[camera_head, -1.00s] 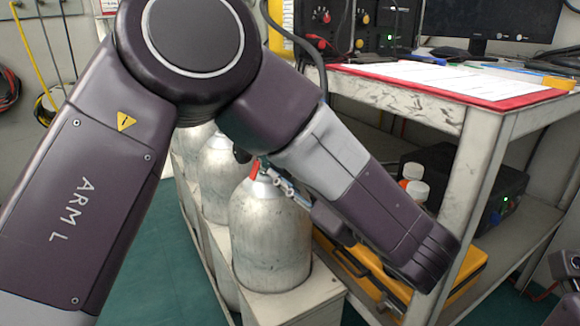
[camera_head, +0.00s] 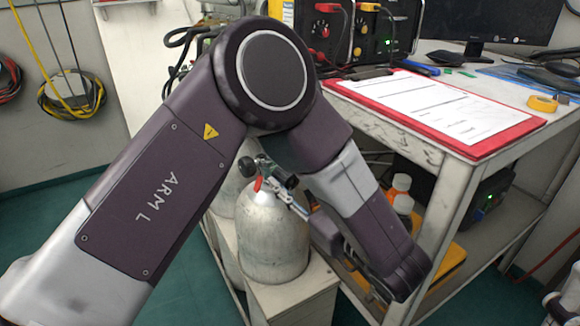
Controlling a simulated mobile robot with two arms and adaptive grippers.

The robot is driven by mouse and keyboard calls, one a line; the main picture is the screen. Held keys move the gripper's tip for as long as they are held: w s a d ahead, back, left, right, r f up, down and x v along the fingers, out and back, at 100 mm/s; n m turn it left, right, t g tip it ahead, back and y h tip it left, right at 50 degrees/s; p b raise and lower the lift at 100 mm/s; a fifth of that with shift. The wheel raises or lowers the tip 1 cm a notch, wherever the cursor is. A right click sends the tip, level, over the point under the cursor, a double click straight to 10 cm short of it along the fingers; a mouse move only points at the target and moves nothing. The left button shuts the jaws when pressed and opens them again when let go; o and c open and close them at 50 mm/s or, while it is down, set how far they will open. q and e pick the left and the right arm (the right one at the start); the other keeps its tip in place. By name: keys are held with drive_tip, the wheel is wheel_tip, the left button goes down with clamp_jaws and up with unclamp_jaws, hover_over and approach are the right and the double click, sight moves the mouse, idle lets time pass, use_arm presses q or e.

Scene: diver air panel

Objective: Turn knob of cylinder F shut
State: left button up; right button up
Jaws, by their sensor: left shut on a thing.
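The front silver cylinder (camera_head: 272,238) stands upright on a pale stand; I can read no letter on it. On its top is a valve (camera_head: 262,168) with dark parts and a small red piece (camera_head: 258,184). My left gripper (camera_head: 285,193) reaches in from the right, below my bent left arm, with its fingers at the valve. It is shut on the valve's knob, which the fingers and arm mostly hide.
More cylinders (camera_head: 226,197) stand behind, partly hidden by my arm. A worktable (camera_head: 455,184) with a red clipboard (camera_head: 445,112) is close on the right. Orange-and-white bottles (camera_head: 401,192) and a black device (camera_head: 487,203) are on its lower shelf. Green floor is free at left.

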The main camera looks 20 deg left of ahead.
use_arm(q)
drive_tip(key=shift+m+p, duration=0.6)
drive_tip(key=shift+p, duration=0.1)
drive_tip(key=o, duration=1.2)
drive_tip(key=shift+c, duration=0.2)
drive_tip(key=shift+d, duration=0.1)
drive_tip(key=v, duration=0.7)
drive_tip(key=shift+d, duration=0.15)
drive_tip(key=shift+s+f, duration=0.1)
